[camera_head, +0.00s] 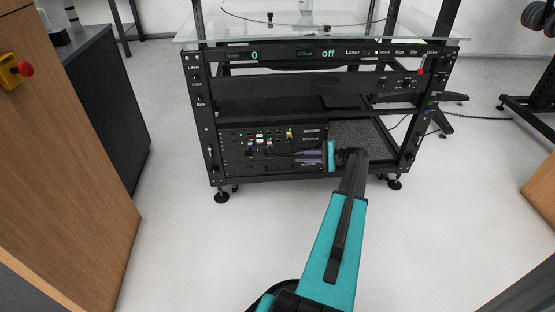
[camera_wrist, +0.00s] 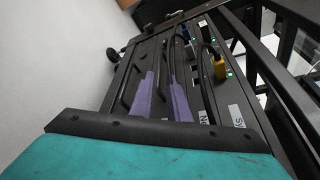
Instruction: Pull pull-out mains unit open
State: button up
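A black panel unit (camera_head: 236,154), which looks like the pull-out mains unit, sits in the lower left of the rack. Its front carries small lights, plugs and cables. In the wrist view its front (camera_wrist: 194,73) runs diagonally, with white labels too cropped to read. My gripper (camera_head: 290,156) lies across the right part of that front, its teal body at the panel's right edge. Its two purple fingers (camera_wrist: 160,95) are a little apart, with dark bar-like shapes close by. I cannot tell whether a handle is between them.
The rack (camera_head: 213,148) has a glass top (camera_head: 330,36) and an upper panel reading "0" and "off". An open bay (camera_head: 365,142) lies right of the unit. A wooden cabinet (camera_head: 75,170) stands at left. The pale floor (camera_head: 180,250) before the rack is clear.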

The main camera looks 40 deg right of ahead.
aim_at(278, 157)
jog(key=b+x, duration=0.3)
jog(key=x, duration=0.8)
grip_shut()
jog(key=shift+d, duration=0.1)
dwell(1.1)
